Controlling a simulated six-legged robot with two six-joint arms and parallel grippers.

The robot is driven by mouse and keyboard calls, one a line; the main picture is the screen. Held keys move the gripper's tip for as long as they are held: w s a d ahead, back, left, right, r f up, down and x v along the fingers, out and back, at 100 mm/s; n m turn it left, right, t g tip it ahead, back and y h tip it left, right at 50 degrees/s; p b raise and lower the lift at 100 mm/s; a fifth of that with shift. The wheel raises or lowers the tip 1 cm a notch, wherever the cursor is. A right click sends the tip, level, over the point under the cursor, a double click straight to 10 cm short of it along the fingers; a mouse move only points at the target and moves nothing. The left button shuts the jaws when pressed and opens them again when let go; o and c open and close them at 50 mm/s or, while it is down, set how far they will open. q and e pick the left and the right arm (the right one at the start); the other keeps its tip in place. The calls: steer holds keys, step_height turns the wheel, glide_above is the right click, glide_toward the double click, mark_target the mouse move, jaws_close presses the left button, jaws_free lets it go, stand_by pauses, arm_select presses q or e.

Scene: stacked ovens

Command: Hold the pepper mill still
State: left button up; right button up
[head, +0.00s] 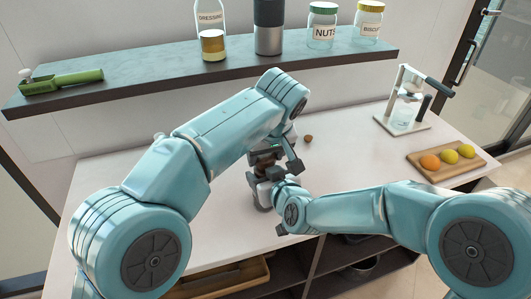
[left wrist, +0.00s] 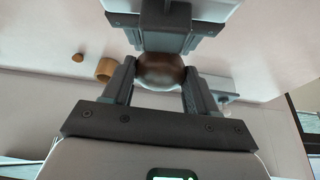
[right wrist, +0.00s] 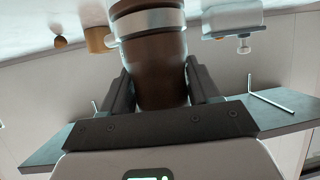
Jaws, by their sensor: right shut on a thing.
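The pepper mill is a dark brown turned body with a silver band. In the right wrist view the mill (right wrist: 160,75) stands between the fingers of my right gripper (right wrist: 160,88), which is shut on it. In the left wrist view the rounded brown part of the mill (left wrist: 160,73) is between the fingers of my left gripper (left wrist: 158,80). Those fingers are spread around it; whether they press on it I cannot tell. In the head view both grippers meet over the counter's middle, my left one above my right one, and they largely hide the mill.
On the white counter (head: 110,190) are a small brown ball (head: 308,138), a white press (head: 402,122) with a glass, and a board (head: 422,170) of fruit.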

arm_select(q)
steer(key=shift+a+m+h, duration=0.15)
steer(key=shift+m+h, duration=0.75)
steer(key=shift+m, duration=1.4)
steer(key=o, duration=1.1)
steer(key=v, duration=1.2)
steer(key=shift+s, duration=0.1)
steer(key=shift+c, duration=0.2)
